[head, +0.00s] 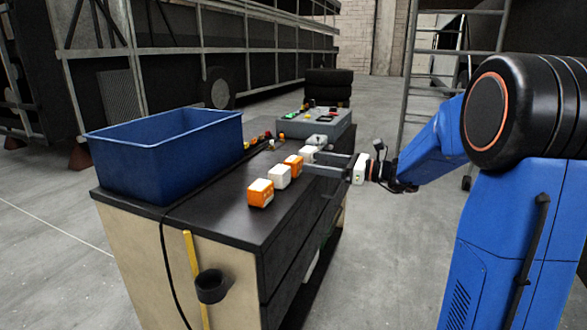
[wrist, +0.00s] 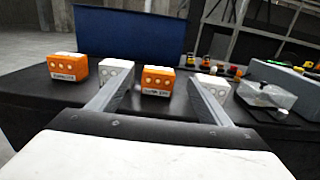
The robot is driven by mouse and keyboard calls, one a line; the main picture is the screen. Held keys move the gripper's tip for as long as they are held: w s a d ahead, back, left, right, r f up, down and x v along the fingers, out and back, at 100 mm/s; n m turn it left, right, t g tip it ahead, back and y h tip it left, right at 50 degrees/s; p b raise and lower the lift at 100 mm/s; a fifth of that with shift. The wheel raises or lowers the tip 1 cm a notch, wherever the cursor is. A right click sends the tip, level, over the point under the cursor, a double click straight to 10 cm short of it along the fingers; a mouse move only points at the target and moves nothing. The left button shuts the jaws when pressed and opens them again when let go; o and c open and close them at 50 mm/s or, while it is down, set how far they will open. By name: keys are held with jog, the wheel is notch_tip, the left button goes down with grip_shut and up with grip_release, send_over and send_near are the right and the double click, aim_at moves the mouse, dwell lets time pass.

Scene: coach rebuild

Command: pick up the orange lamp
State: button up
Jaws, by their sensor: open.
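Two orange lamps with white tops stand on the black bench top (head: 215,205). One orange lamp (head: 293,163) is just ahead of my gripper (head: 311,162), and the other orange lamp (head: 260,194) is at the near end of the row. In the wrist view my gripper (wrist: 160,82) is open and empty, its fingers pointing toward the nearer orange lamp (wrist: 157,80), which shows in the gap between them. The other orange lamp (wrist: 68,66) is farther left in that view. Whether the fingertips reach beside the lamp is unclear.
A white lamp (wrist: 117,72) stands between the orange ones, and another white lamp (wrist: 214,86) stands right of them, both close to the fingers. A pale block (wrist: 267,95) lies farther right. A blue bin (head: 165,150) and a grey control box (head: 316,124) occupy the bench.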

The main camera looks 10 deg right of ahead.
aim_at(300, 161)
jog(key=shift+f+x, duration=0.2)
jog(key=shift+x, duration=2.85)
jog(key=c, duration=1.2)
